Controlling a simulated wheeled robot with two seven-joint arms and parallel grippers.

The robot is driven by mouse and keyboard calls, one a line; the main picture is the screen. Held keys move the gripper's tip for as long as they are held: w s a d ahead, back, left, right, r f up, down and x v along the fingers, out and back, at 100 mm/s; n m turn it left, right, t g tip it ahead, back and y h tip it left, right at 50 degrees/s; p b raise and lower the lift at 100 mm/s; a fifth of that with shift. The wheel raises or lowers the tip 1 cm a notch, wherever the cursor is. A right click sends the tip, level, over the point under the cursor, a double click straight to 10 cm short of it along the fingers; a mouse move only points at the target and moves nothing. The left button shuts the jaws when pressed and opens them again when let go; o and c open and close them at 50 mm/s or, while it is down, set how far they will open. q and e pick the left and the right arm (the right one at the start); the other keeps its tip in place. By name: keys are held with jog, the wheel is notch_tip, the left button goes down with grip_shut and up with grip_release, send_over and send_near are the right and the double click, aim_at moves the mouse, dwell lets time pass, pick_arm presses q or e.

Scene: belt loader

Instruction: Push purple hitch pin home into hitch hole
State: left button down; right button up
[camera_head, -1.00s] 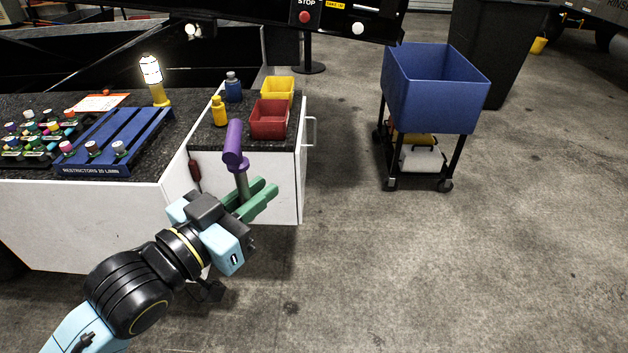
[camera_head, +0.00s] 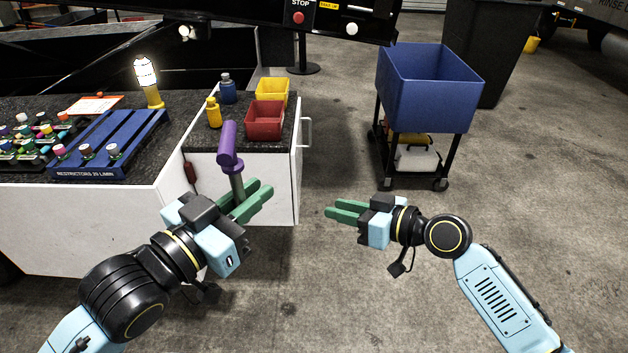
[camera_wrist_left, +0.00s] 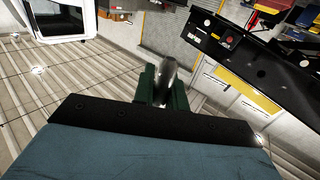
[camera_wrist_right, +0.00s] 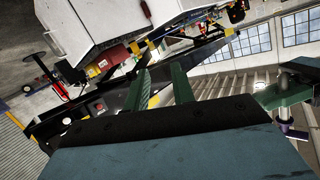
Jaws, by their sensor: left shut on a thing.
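The hitch pin has a purple handle (camera_head: 229,143) and a grey shaft. It stands nearly upright, tilted slightly, with the handle at the top. My left gripper (camera_head: 252,203) is shut on the grey shaft below the handle, in front of the white cabinet. In the left wrist view the shaft (camera_wrist_left: 168,76) shows blurred between the green fingers. My right gripper (camera_head: 344,212) is open and empty, to the right of the pin, with its fingers pointing left towards it. In the right wrist view its fingers (camera_wrist_right: 160,90) stand apart. I cannot make out the hitch hole in any view.
The cabinet's dark top (camera_head: 215,134) holds a red bin (camera_head: 264,121), a yellow bin (camera_head: 272,91) and two small bottles. A blue rack (camera_head: 108,146) stands at left. A blue cart (camera_head: 427,90) stands at back right. The floor between cabinet and cart is clear.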

jog(key=s+a+r+n+g+y, duration=0.2)
jog(key=s+a+r+n+y, duration=0.15)
jog(key=r, duration=0.55)
jog(key=n+g+y, duration=0.2)
jog(key=n+g, duration=0.2)
send_near(241, 179)
jog(key=a, duration=0.5)
jog(key=w+a, duration=0.1)
jog(key=a, duration=0.2)
jog(key=w+a, duration=0.1)
jog(key=a, duration=0.3)
jog(key=shift+w+a, duration=0.15)
jog(key=shift+a, duration=0.25)
jog(key=shift+c, duration=0.4)
grip_shut()
pick_arm(q)
jog(key=c, duration=1.3)
grip_release()
jog(key=shift+c, duration=0.2)
jog(key=shift+f, duration=0.1)
